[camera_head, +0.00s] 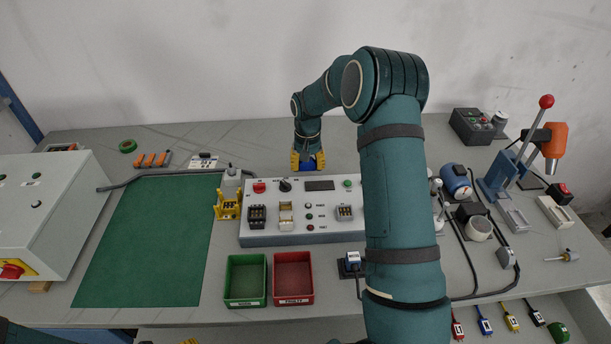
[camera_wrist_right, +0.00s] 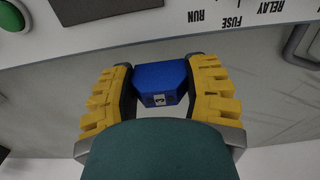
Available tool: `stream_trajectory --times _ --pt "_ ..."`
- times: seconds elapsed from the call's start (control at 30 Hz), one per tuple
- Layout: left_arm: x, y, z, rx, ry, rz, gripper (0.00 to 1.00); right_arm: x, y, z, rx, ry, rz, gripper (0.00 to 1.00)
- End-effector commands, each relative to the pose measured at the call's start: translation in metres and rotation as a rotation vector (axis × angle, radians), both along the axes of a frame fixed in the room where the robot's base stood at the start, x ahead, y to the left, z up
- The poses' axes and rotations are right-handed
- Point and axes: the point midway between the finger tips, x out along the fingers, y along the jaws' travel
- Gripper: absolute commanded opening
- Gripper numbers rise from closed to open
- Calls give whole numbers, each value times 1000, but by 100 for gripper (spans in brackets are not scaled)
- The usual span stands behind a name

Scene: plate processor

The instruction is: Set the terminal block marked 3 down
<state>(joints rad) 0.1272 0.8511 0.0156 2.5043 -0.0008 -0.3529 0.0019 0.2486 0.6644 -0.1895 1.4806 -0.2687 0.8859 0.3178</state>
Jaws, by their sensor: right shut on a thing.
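My right gripper (camera_head: 308,162) is behind the control panel, over the back strip of the table. Its yellow fingers are shut on a blue block (camera_head: 319,161), taken to be the terminal block. In the right wrist view the blue block (camera_wrist_right: 160,83) sits between the two fingers (camera_wrist_right: 160,90), with a small white label whose mark I cannot read clearly. I cannot tell whether the block touches the table. Only a bit of yellow (camera_head: 190,341), perhaps my left gripper, shows at the bottom edge.
The control panel (camera_head: 300,239) stands just in front of the right gripper. A green mat (camera_head: 150,250) lies left; a green bin (camera_head: 245,302) and red bin (camera_head: 293,299) stand in front. A lever press (camera_head: 497,180) is at right. The back strip near the wall looks mostly clear.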

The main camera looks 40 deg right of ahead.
Motion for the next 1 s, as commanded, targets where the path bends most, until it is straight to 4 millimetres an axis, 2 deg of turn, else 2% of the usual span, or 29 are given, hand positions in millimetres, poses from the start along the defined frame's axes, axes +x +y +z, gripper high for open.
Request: stream_trajectory --times 0.1,0.2,0.63,0.67,0.7,0.73,1.0 --pt "1 0 -6 0 -2 1 78 -1 0 -22 1 4 0 27" --pt "2 0 -9 0 -4 1 78 -1 0 -36 0 2 0 27" --pt "2 0 -11 1 -5 2 78 0 0 -42 1 1 1 27" --pt "2 0 -10 1 -5 2 78 0 0 -42 1 1 0 59" --pt "2 0 -10 1 -5 2 78 0 0 -42 1 1 0 73" --pt "2 0 -10 1 -5 2 78 0 0 -42 1 1 0 79" --pt "2 0 -10 1 -5 2 78 0 0 -41 0 0 0 79"
